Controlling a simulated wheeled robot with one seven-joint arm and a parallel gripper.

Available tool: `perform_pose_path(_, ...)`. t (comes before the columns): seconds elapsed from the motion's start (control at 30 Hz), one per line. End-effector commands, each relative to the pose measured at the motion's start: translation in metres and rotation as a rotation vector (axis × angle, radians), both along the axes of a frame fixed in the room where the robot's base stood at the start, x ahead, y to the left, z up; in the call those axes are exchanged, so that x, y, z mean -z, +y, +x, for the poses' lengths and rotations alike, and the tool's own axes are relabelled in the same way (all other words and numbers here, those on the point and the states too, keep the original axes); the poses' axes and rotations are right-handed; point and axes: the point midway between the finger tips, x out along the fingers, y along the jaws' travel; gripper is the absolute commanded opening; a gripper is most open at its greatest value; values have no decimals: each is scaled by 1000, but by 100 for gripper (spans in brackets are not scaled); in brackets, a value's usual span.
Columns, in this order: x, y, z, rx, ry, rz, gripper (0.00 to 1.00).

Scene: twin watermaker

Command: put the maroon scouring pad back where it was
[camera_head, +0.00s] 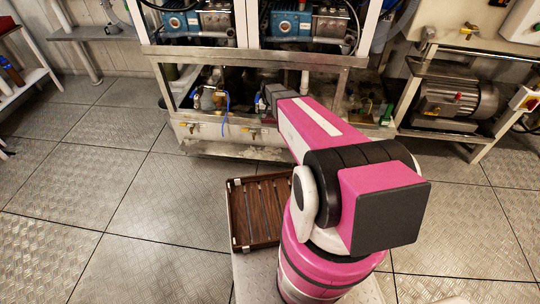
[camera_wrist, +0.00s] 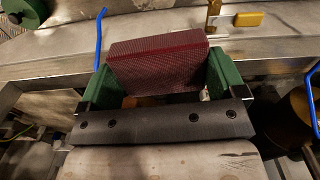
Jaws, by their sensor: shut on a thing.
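The maroon scouring pad (camera_wrist: 158,66) is a block with a meshed surface, seen in the wrist view. My gripper (camera_wrist: 160,78) has green fingers on both sides of the pad and is shut on it. The pad is in front of a metal frame rail (camera_wrist: 270,50); I cannot tell whether it touches it. In the head view my pink arm reaches toward the lower shelf of the metal frame (camera_head: 240,142), and the pad and the gripper's fingers are hidden there.
A blue hose (camera_wrist: 99,40) stands just left of the pad, and a yellow-handled valve (camera_wrist: 248,19) sits behind at the right. A slatted brown tray (camera_head: 238,215) is near my base. A motor (camera_head: 455,100) stands on the right bench. The left floor is clear.

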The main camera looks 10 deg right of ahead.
Motion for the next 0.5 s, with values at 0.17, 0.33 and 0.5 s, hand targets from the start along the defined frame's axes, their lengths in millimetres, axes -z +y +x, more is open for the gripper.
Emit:
perform_pose_path(0.17,77,0,-1,36,3,0,70)
perform_pose_path(0.33,126,0,-8,61,1,0,70)
perform_pose_path(0.5,148,0,-13,73,0,0,70)
